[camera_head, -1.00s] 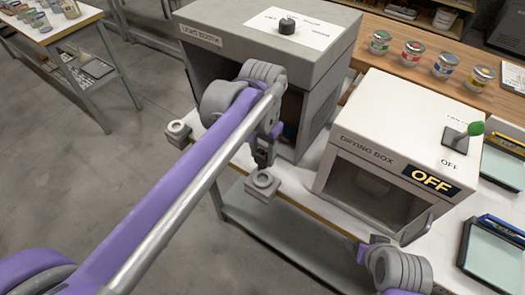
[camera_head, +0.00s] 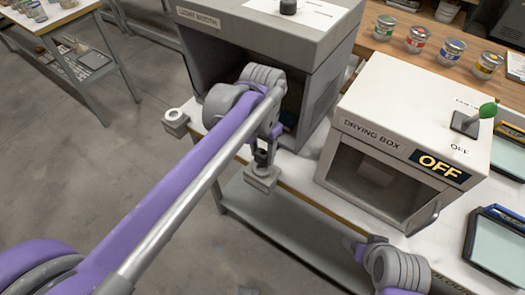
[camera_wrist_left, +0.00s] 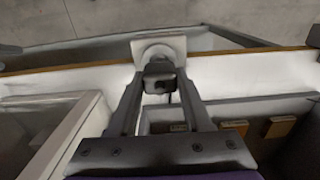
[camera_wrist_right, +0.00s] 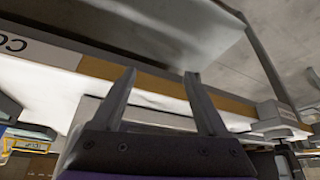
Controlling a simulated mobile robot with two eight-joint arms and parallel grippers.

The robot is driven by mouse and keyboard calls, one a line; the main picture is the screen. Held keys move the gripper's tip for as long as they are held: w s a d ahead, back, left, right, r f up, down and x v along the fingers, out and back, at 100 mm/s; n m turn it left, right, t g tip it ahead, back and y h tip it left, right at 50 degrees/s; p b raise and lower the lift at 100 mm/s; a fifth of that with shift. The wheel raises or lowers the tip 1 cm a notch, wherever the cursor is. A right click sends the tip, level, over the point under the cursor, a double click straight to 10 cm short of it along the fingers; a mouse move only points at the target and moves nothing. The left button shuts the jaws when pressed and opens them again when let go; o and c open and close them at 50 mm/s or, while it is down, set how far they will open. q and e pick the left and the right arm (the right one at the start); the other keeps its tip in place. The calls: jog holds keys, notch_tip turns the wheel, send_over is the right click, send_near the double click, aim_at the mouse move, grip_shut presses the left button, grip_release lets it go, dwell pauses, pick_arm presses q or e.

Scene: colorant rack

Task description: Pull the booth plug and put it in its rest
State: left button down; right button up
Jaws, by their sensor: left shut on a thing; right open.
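My left gripper (camera_head: 263,156) is shut on a dark plug (camera_wrist_left: 160,76), which shows between its fingertips in the left wrist view. The plug is right at a pale square block (camera_head: 261,181) on the table's front edge. The block's round ring shows behind the plug in the left wrist view (camera_wrist_left: 177,45). I cannot tell how deep the plug sits in it. A second similar block with an open ring (camera_head: 175,121) is further left on the edge, empty. The grey light booth (camera_head: 330,55) stands behind my left arm. My right gripper (camera_wrist_right: 160,85) is open and empty.
A white drying box (camera_head: 405,115) marked OFF, with a green-tipped lever (camera_head: 488,110), stands to the right. Several paint cans line the wooden counter behind. A lower shelf (camera_head: 290,225) runs under the table. Open floor is at the left.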

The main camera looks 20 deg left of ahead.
pick_arm(q)
jog(key=shift+f+b, duration=0.7)
jog(key=shift+f, duration=0.55)
jog(key=shift+r, duration=0.1)
jog(key=shift+c, duration=1.3)
grip_release()
jog(key=shift+r, duration=0.1)
notch_tip(320, 180, up, 11)
jog(key=shift+f+p, duration=0.2)
jog(key=shift+p, duration=0.25)
jog(key=s+a+f+n+t, duration=0.2)
jog(key=s+a+f, duration=0.1)
jog(key=s+f, duration=0.4)
jog(key=s+a+f+n+t+p, duration=0.1)
jog(key=s+a+f+n+t, duration=0.1)
jog(key=s+f, duration=0.5)
notch_tip(320, 180, down, 2)
jog(key=shift+a+f+t+p, duration=0.1)
jog(key=shift+a+t+p, duration=0.2)
jog(key=shift+a+t, duration=0.45)
jog(key=shift+s, duration=0.1)
